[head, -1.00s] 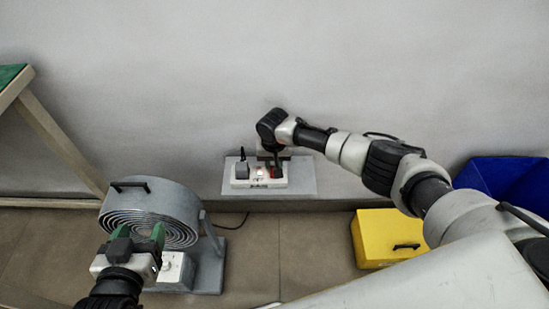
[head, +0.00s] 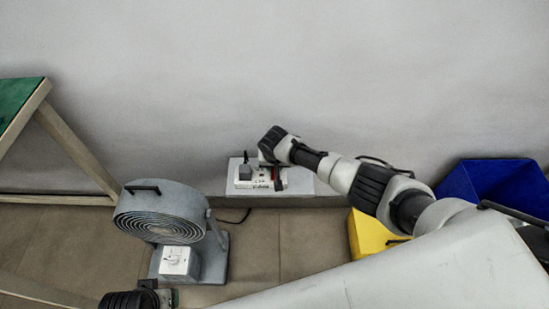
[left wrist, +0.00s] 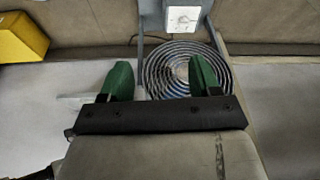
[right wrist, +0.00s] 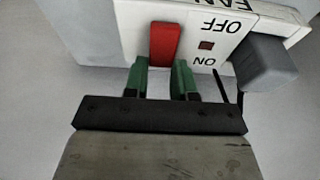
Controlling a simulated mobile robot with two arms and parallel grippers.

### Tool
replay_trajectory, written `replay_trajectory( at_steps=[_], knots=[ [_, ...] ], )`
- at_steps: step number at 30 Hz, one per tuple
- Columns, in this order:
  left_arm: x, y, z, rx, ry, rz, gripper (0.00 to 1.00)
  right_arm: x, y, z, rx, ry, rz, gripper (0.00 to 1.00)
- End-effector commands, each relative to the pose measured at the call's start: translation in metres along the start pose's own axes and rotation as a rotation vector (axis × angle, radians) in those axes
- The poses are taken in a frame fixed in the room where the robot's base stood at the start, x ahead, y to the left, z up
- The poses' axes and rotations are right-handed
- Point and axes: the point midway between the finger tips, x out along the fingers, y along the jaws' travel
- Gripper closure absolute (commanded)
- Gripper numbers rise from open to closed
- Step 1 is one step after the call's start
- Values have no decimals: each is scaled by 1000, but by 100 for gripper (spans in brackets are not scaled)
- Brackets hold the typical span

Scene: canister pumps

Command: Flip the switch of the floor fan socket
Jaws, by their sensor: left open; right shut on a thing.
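The fan socket (head: 300,182) is a white block on a grey plate low on the wall. In the right wrist view its red switch (right wrist: 165,43) sits beside OFF and ON lettering and a small dark red indicator (right wrist: 206,45). A dark grey plug (right wrist: 264,64) is in the socket. My right gripper (right wrist: 160,66) is shut on the red switch, its green fingertips at the near end. In the head view it partly covers the socket. The grey floor fan (head: 160,213) stands left of the socket. My left gripper (left wrist: 162,66) is open and empty near the fan.
A yellow box (head: 368,236) and a blue bin (head: 490,182) stand to the right, partly behind my right arm. A green-topped table (head: 18,100) is at the left. A cable (head: 236,217) runs on the floor near the fan. Floor between fan and yellow box is mostly clear.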

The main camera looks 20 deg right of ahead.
Motion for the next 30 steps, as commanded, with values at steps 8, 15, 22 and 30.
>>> replay_trajectory(
  at_steps=[8, 15, 22, 30],
  knots=[
    [35, 2, 8, 3, -17, 4, 37, 0, -6, 9, -4, 35, -10, 98],
    [39, 2, 9, 3, -16, 4, 37, 3, -5, 12, -4, 35, -7, 98],
    [39, 2, 9, 3, -16, 4, 37, 3, -4, 12, -4, 36, -4, 60],
    [39, 2, 9, 4, -17, 4, 37, 2, -2, 8, -3, 42, -1, 49]
  ],
)
